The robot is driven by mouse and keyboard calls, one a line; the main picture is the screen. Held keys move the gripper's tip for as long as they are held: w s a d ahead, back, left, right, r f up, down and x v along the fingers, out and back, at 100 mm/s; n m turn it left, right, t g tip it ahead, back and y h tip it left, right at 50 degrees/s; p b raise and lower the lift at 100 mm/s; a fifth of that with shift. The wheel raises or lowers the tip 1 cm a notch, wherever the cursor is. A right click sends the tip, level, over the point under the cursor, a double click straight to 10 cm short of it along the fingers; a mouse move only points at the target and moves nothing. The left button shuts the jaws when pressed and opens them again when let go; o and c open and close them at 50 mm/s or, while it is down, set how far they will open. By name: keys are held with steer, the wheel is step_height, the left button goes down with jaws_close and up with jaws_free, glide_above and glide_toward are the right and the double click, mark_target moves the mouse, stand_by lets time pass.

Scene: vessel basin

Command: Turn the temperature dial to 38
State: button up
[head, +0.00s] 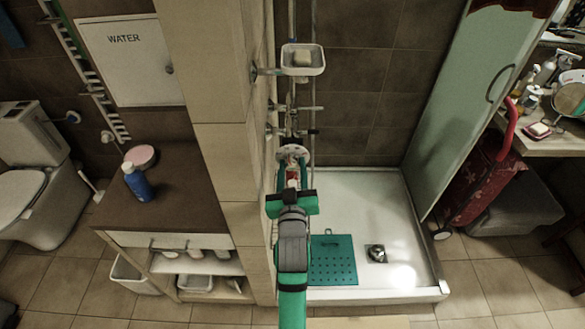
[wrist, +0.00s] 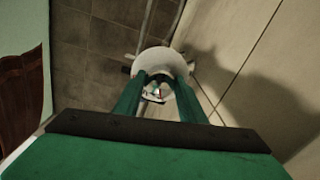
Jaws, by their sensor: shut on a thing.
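The temperature dial shows as a pale round disc (head: 295,152) on the shower fittings along the tiled partition. The disc also fills the middle of the wrist view (wrist: 160,58), with a small red mark near its lower part. My green gripper (head: 293,178) reaches to it from the near side. In the wrist view my two green fingers (wrist: 159,82) converge at the disc and are shut on the dial's middle part. The fingers hide part of the dial. No number or setting can be read.
A soap dish (head: 303,72) and shower pipes are above the dial. The partition wall (head: 232,150) stands close on the left. Below are a white shower tray (head: 400,230) and a teal mat (head: 333,260). A glass door (head: 450,110) stands to the right.

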steer(key=m, duration=0.4)
steer(key=shift+m, duration=2.4)
steer(key=o, duration=1)
steer(key=shift+o, duration=0.2)
steer(key=s, duration=1.1)
